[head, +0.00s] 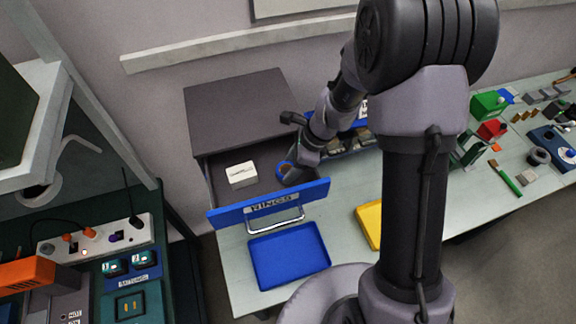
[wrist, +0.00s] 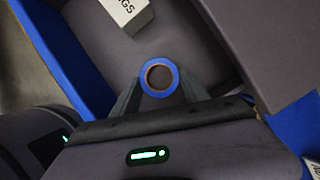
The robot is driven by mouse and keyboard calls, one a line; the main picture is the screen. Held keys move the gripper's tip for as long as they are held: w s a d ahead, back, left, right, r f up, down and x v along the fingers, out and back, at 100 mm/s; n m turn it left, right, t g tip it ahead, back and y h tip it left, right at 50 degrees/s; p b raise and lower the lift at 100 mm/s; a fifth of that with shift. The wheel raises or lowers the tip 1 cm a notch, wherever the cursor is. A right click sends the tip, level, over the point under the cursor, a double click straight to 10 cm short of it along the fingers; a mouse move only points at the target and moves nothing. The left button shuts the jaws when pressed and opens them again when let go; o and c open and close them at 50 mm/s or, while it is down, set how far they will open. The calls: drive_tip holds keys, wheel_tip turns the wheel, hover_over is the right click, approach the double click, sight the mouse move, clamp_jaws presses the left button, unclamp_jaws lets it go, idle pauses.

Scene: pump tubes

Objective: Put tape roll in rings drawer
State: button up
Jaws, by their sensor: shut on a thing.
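The tape roll (wrist: 160,78) is a small blue ring with a brown inner core. My gripper (wrist: 160,88) is shut on it, with a finger on each side. In the head view the roll (head: 285,168) shows as a blue and brown bit at the tip of my gripper (head: 292,174). The rings drawer (head: 268,201) has a blue front labelled RINGS and a metal handle, and it is pulled open from a dark grey cabinet. My gripper and the roll are over the drawer's open inside, toward its right side. Their height above the drawer floor is hard to tell.
A white labelled box (head: 241,174) lies in the drawer, left of my gripper; the wrist view shows it too (wrist: 127,10). A blue tray (head: 289,256) lies on the table before the drawer. A yellow tray (head: 369,224) is to the right. The drawer floor between box and gripper is bare.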

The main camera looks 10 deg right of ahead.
drive_tip(key=shift+f, duration=0.1)
drive_tip(key=shift+f, duration=0.15)
drive_tip(key=o, duration=1.3)
drive_tip(key=shift+o, duration=0.2)
